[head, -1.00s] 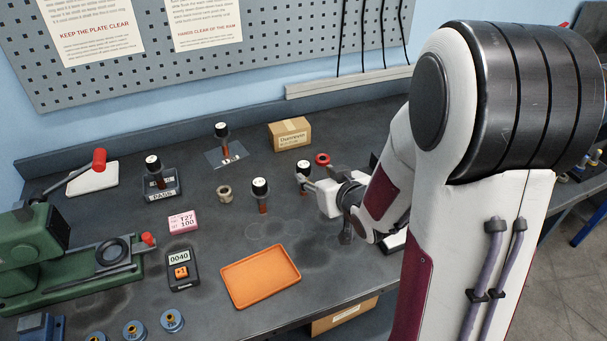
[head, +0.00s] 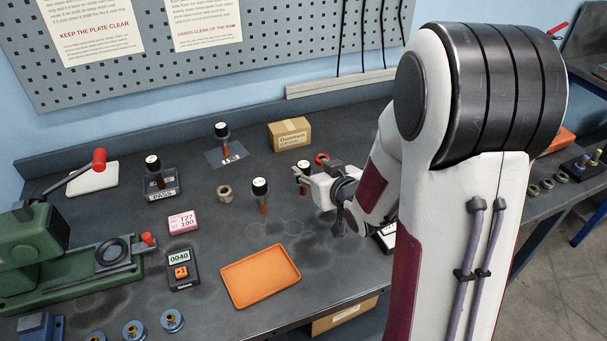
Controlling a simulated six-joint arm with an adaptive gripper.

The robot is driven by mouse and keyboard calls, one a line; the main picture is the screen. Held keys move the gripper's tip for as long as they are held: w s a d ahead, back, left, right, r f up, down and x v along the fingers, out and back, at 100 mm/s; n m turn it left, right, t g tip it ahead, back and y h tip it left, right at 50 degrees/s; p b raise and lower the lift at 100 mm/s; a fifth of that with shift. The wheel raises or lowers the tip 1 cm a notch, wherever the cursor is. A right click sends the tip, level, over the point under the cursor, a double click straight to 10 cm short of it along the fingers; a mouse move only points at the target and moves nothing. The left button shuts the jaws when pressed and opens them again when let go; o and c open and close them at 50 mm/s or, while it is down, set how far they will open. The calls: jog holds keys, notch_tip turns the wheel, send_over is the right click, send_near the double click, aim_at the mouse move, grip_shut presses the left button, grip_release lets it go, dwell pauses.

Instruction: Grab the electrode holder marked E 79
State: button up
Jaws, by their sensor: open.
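Several electrode holders with black heads, pale round top labels and copper-brown stems stand upright on the bench. One holder (head: 303,166) is at my gripper (head: 299,178), which is open with its fingers around or beside it; I cannot tell which. A second holder (head: 260,188) stands to the left of my gripper. A third holder (head: 222,131) stands on a clear plate further back. A fourth holder (head: 154,165) stands on a dark labelled block at the left. The labels are too small to read, so I cannot tell which is E 79.
An orange tray (head: 228,280) lies in front. A cardboard box (head: 290,134) and a red ring (head: 322,158) are behind my gripper. A tan ring (head: 224,192), a pink box (head: 183,222), a counter (head: 181,281) and a green press (head: 38,240) are left.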

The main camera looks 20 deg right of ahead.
aim_at(304, 166)
jog(key=shift+w+f, duration=0.1)
jog(key=shift+w, duration=0.05)
dwell(0.3)
jog(key=shift+a+x, duration=0.15)
jog(key=shift+x, duration=0.7)
jog(key=shift+a+x, duration=0.15)
jog(key=shift+x, duration=1.5)
grip_shut()
